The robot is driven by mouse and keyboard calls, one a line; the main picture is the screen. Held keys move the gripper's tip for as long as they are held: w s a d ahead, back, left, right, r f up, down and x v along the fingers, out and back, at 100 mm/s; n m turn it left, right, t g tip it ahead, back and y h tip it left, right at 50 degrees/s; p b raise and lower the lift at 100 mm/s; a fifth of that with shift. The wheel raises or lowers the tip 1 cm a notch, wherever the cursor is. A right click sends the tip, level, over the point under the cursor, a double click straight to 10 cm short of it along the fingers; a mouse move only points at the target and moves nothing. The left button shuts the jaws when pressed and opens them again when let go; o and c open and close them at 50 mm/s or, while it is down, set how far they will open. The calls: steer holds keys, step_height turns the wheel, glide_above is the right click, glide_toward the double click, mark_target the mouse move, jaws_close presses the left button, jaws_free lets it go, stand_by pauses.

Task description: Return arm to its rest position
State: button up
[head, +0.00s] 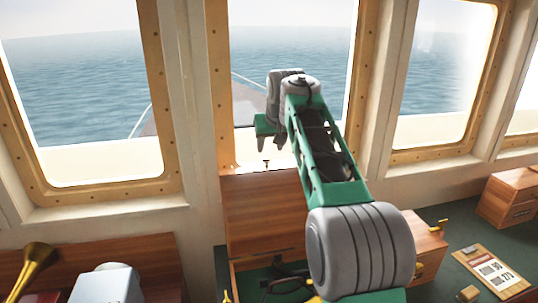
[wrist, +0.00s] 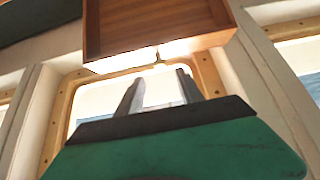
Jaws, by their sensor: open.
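My gripper (head: 266,126) is up in front of the middle window in the head view, at the end of my raised green and grey arm. A small knob (head: 266,164) at the top edge of an upright wooden panel (head: 262,205) is just below the gripper in the head view. In the wrist view the knob (wrist: 158,57) appears beyond the fingertips; I cannot tell the exact distance.
The wooden panel stands behind an open box, partly hidden by my arm. A brass horn (head: 36,264) and pale blue box (head: 106,284) are at lower left. A clipboard (head: 488,270) lies on the green counter at right, near a wooden drawer box (head: 512,195).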

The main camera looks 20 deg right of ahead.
steer(key=shift+r, duration=0.1)
steer(key=s+a+f+g, duration=0.1)
steer(key=s+a+f, duration=0.1)
steer(key=s+f, duration=0.5)
steer(key=s+a+f+b, duration=0.1)
steer(key=s+f, duration=0.7)
steer(key=s, duration=0.8)
steer(key=s+a+f+g+b, duration=0.1)
steer(key=s+a+f, duration=0.2)
steer(key=s+f, duration=0.4)
steer(key=s, duration=0.4)
steer(key=shift+s+a+f+g, duration=0.15)
steer(key=shift+s+a+g, duration=0.05)
steer(key=shift+s+g, duration=0.1)
